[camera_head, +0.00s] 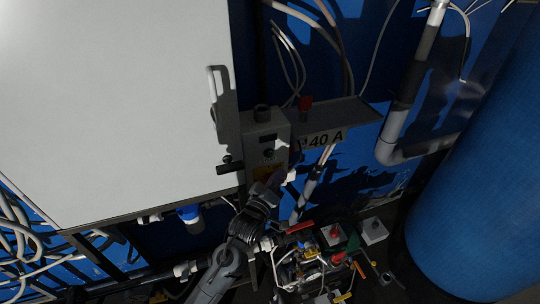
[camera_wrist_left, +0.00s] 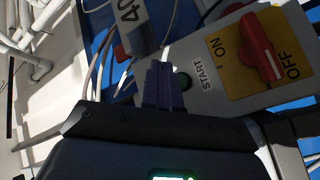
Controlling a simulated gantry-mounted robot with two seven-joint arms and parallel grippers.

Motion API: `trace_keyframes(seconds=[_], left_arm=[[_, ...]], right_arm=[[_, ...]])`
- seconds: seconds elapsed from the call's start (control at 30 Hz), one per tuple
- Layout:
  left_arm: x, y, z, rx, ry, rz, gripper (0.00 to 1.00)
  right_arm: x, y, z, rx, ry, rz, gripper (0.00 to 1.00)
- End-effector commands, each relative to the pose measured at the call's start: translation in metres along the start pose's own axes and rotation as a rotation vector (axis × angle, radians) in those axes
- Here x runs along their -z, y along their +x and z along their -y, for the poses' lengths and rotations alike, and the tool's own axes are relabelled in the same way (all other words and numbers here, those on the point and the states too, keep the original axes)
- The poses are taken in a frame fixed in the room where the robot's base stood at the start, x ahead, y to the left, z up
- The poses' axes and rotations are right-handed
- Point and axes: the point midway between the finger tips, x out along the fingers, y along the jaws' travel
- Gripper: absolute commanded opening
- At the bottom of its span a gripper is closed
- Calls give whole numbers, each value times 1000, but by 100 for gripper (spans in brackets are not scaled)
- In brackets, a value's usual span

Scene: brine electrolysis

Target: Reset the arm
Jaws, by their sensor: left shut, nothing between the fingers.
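My left arm (camera_head: 225,262) comes in from the bottom of the head view and reaches up to a grey control box (camera_head: 265,140). My left gripper (camera_head: 277,180) is in front of the lower part of that box. In the left wrist view its dark fingers (camera_wrist_left: 163,85) are together, with nothing between them. Their tips are close beside a green button (camera_wrist_left: 185,81) labelled START; I cannot tell whether they touch it. A red rotary switch (camera_wrist_left: 260,48) on a yellow plate marked ON and OFF sits to the right. My right gripper is not in view.
A large white panel (camera_head: 120,110) with a handle (camera_head: 218,95) stands left of the box. A ledge (camera_head: 345,114) with a "40 A" label and grey pipes (camera_head: 393,130) are to the right. A blue tank (camera_head: 485,170) fills the right side. Tools and small parts (camera_head: 315,255) crowd the bottom.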

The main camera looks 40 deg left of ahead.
Motion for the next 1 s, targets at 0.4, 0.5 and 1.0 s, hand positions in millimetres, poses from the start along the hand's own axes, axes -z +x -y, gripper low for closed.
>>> trace_keyframes(seconds=[0.4,0.5,1.0], left_arm=[[-2,-2,4,6,3,6,0],[-11,-11,18,28,14,26,0],[-129,-212,59,230,423,713,0]], right_arm=[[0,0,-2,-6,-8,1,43],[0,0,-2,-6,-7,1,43],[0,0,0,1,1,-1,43]])
